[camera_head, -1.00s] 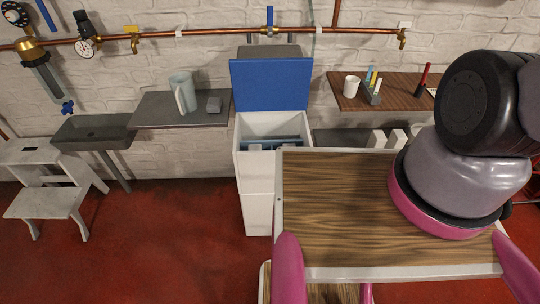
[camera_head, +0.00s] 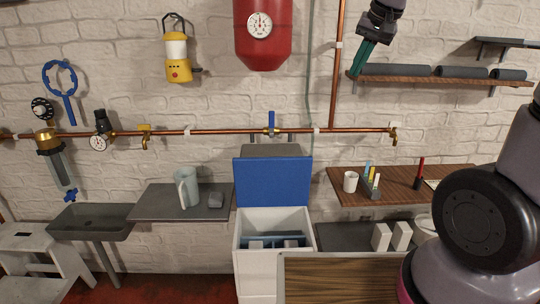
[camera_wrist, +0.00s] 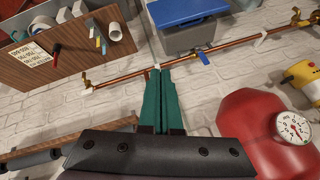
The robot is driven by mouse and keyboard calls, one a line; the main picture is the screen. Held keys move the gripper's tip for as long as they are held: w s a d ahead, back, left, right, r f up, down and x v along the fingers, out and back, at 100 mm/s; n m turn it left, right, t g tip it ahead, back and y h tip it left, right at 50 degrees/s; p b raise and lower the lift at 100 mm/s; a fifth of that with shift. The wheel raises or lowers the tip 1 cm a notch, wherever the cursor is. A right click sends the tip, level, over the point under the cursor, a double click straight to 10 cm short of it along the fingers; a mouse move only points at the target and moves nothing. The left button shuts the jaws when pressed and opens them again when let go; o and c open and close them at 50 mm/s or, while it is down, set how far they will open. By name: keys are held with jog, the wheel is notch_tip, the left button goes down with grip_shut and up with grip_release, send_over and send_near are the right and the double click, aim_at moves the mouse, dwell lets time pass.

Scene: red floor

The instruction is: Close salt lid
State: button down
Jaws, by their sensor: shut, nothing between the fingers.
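The salt box is a tall white bin (camera_head: 247,229) against the wall, with its blue lid (camera_head: 272,183) raised upright at the back. Grey-blue parts and pale blocks show inside the opening. In the wrist view the blue lid (camera_wrist: 187,12) is at the top, beyond the fingertips. My gripper (camera_head: 357,72) is high at the upper right in the head view, well above and right of the lid, touching nothing. Its green fingers (camera_wrist: 157,72) are together and empty in the wrist view.
A copper pipe (camera_head: 215,131) with a blue-handled valve (camera_head: 271,122) runs along the wall above the lid. A red tank (camera_head: 262,45) hangs above it. A brown shelf (camera_head: 400,190) holding a cup and tubes is to the right; a grey shelf (camera_head: 155,207) with a pitcher is left.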

jog(key=w+a+f+n+h, duration=0.1)
jog(key=w+a+f+n, duration=0.1)
jog(key=w+a+f, duration=0.85)
jog(key=w+a+f+n+h, duration=0.1)
jog(key=w+a+f+n, duration=0.1)
jog(key=w+a+f, duration=0.8)
jog(key=shift+g, duration=0.4)
jog(key=f, duration=0.4)
jog(key=w+a+f, duration=0.1)
jog(key=f, duration=0.3)
jog(key=a+f, duration=0.1)
jog(key=f, duration=0.3)
jog(key=shift+w+a+f, duration=0.1)
jog(key=shift+w+f, duration=0.05)
jog(key=shift+f, duration=0.2)
jog(key=shift+s+f, duration=0.1)
jog(key=shift+s, duration=1.9)
